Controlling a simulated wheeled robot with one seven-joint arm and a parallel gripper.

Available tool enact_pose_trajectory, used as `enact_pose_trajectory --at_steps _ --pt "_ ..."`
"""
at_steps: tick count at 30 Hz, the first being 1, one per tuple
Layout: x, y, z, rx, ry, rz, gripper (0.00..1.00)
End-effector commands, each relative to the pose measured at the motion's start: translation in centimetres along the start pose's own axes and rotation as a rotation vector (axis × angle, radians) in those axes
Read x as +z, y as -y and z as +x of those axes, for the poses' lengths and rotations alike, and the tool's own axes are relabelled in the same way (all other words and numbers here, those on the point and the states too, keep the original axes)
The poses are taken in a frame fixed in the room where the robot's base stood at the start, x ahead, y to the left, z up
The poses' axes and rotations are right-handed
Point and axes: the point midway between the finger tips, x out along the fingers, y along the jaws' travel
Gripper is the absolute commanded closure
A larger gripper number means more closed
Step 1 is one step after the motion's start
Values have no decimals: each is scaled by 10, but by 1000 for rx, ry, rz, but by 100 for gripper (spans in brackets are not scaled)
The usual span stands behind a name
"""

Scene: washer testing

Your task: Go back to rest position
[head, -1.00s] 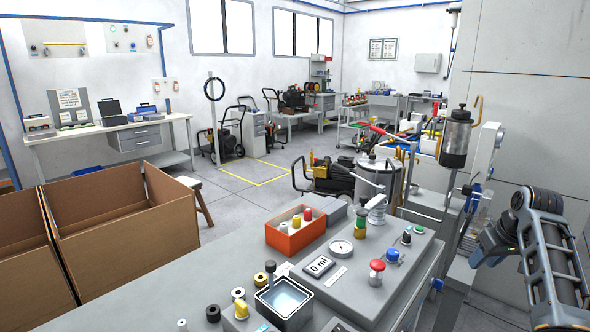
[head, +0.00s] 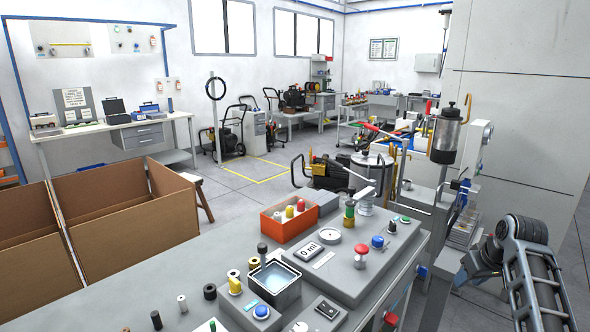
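My arm (head: 535,270) shows at the right edge of the head view, with its grey and black links beside the test bench. My gripper is out of the frame, so its fingers and anything in them are hidden. The grey test bench (head: 150,285) fills the lower middle. On it stands a control box with a red button (head: 361,256), a blue knob (head: 377,242), a round gauge and a small "0 ml" display (head: 308,251). A square water-filled container (head: 274,283) sits at the box's left, with several small cylinders around it.
An orange bin (head: 290,220) with coloured parts sits at the bench's back. Two open cardboard boxes (head: 130,240) stand at the left. A metal tank (head: 372,180) and a hanging grey cylinder (head: 446,137) are behind the bench. Floor beyond (head: 240,190) is open.

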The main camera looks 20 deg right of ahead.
Motion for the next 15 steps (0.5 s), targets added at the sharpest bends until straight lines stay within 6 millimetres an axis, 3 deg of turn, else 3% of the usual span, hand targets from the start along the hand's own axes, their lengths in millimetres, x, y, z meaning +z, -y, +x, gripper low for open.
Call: enact_pose_trajectory --at_steps 8,15 --pt "44 55 33 1 -65 -21 61" --pt "117 129 54 -2 -173 -52 61"
